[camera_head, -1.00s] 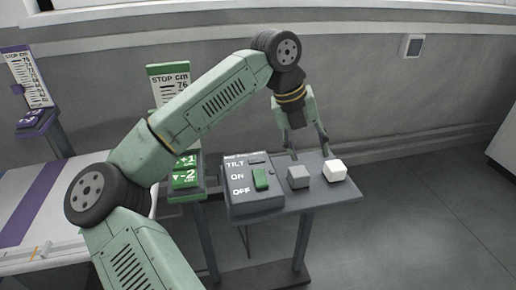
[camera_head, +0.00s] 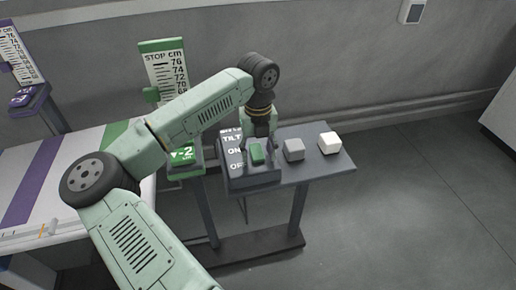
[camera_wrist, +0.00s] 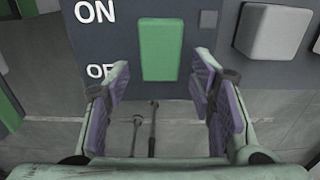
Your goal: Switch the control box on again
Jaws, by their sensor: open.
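The control box (camera_head: 235,181) is a dark grey box with white TILT, ON and OFF lettering, at the left end of a small grey stand. Its green switch (camera_head: 256,153) lies beside the ON label; it also shows upright in the wrist view (camera_wrist: 161,50). My gripper (camera_head: 259,138) is over the box, close to the switch, with the arm link hiding part of the box top. In the wrist view my gripper (camera_wrist: 161,100) is open and empty, its purple-padded fingers apart on either side of the switch's lower end. Whether they touch the box cannot be told.
A grey cube (camera_head: 294,149) and a white cube (camera_head: 329,143) sit right of the box on the stand top (camera_head: 301,170). A green-edged STOP cm scale (camera_head: 163,66) with a green button panel (camera_head: 181,154) stands left. The floor at right is clear.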

